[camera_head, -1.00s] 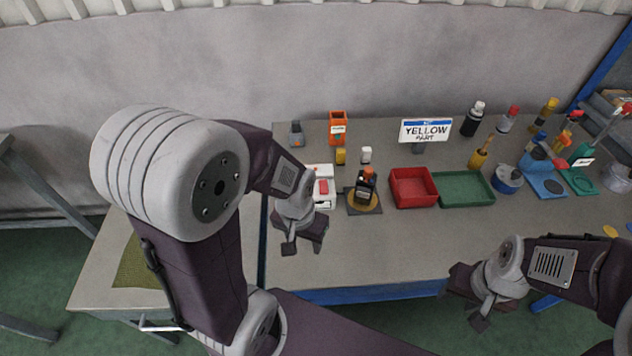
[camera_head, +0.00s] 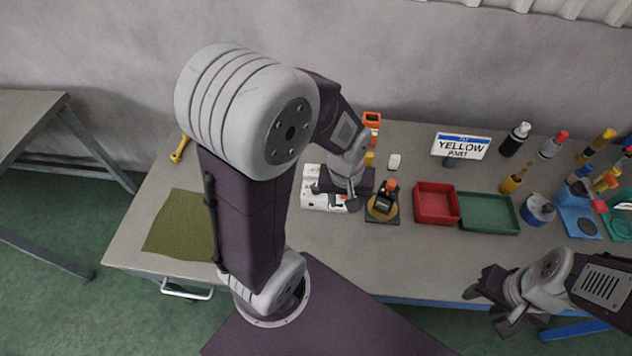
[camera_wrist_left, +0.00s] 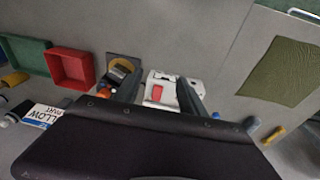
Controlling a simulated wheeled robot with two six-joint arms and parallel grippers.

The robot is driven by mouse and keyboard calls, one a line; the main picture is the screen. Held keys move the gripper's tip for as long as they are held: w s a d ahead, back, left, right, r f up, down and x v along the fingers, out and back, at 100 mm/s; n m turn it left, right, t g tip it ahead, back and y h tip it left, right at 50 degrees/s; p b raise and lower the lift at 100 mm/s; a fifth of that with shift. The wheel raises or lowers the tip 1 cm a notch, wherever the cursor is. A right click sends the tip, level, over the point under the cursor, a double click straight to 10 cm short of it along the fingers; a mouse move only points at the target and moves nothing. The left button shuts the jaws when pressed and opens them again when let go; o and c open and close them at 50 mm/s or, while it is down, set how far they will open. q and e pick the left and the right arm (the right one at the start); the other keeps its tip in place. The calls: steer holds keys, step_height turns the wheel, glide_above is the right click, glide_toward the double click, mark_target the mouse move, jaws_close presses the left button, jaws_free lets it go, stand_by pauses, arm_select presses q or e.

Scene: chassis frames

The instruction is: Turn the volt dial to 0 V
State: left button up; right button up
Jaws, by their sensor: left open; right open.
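A white box-shaped device (camera_head: 312,199) with a red panel stands on the workbench, partly hidden by my left gripper in the head view. In the left wrist view, the white device (camera_wrist_left: 162,77) and its red panel (camera_wrist_left: 157,93) show between the two fingers. I cannot make out a volt dial or its setting. My left gripper (camera_head: 335,197) is open and empty above the device. I cannot tell whether it touches it. My right gripper (camera_head: 488,307) is open and empty near the bench's front edge, at the right.
Right of the device is a dark plate with a yellow disc (camera_head: 377,212) and a black, orange-topped object. Farther right are a red tray (camera_head: 437,218), a green tray (camera_head: 488,227) and a "YELLOW PART" sign (camera_head: 460,146). An olive mat (camera_head: 182,226) lies left. The front middle bench is clear.

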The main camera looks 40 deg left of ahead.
arm_select(q)
steer(key=w+a+r+n+p, duration=0.2)
steer(key=w+a+n+p, duration=0.25)
steer(key=w+n, duration=0.2)
steer(key=n+g+p, duration=0.2)
steer(key=n+p, duration=0.1)
glide_above(316, 186)
step_height(316, 186, down, 3)
step_height(316, 186, down, 9)
steer(key=shift+r+p, duration=0.2)
steer(key=shift+p, duration=0.6)
steer(key=shift+f, duration=0.25)
jaws_close()
